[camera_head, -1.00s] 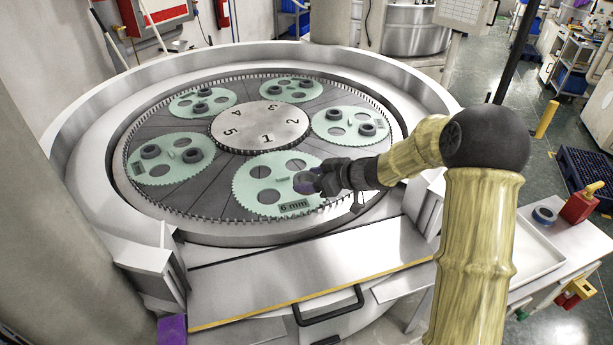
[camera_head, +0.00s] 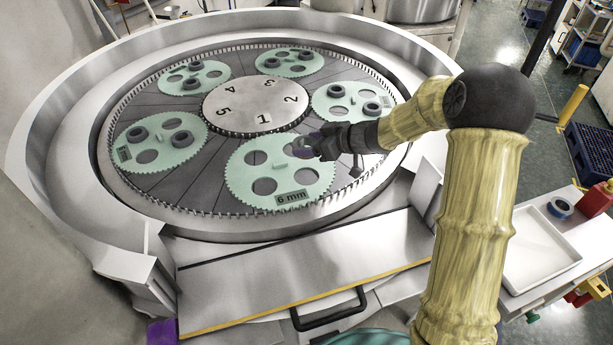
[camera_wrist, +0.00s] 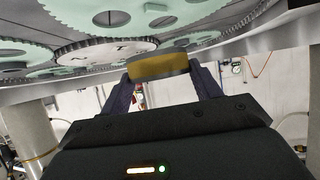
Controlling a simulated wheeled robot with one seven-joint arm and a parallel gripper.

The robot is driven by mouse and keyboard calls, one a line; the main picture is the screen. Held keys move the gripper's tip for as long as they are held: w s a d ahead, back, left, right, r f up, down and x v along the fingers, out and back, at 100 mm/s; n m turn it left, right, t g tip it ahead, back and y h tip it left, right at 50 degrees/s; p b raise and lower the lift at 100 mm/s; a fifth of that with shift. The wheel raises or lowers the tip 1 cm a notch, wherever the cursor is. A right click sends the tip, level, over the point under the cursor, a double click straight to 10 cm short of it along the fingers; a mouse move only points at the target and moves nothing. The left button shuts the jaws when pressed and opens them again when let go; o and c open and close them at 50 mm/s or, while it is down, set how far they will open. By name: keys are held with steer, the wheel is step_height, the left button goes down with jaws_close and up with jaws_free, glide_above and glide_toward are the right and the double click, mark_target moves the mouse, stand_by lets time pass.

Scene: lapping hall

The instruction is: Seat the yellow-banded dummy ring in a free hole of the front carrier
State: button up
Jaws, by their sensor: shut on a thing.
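The front carrier (camera_head: 281,170) is a pale green toothed disc with a "6 mm" label, lying near platform number 1. Its left, lower-left and lower-right holes look empty, and my gripper partly covers its upper-right part. My gripper (camera_head: 304,146) is above that part in the head view, shut on the yellow-banded dummy ring (camera_wrist: 158,67). In the wrist view the ring shows its yellow band and grey edge between the two fingertips. In the head view the ring is mostly hidden by the gripper, and its height above the carrier is hard to tell.
Other green carriers (camera_head: 160,143) around the numbered centre plate (camera_head: 256,104) hold dark rings. A raised metal rim (camera_head: 60,120) surrounds the platform. A steel shelf with a black handle (camera_head: 330,312) is in front. A white tray (camera_head: 535,255) and a blue ring (camera_head: 560,207) are at right.

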glide_above(311, 179)
steer(key=shift+f, duration=3.1)
steer(key=shift+f+p, duration=0.1)
steer(key=shift+p, duration=0.2)
steer(key=shift+f+p, duration=0.3)
steer(key=shift+f, duration=1.45)
steer(key=shift+f, duration=0.15)
steer(key=o, duration=1.3)
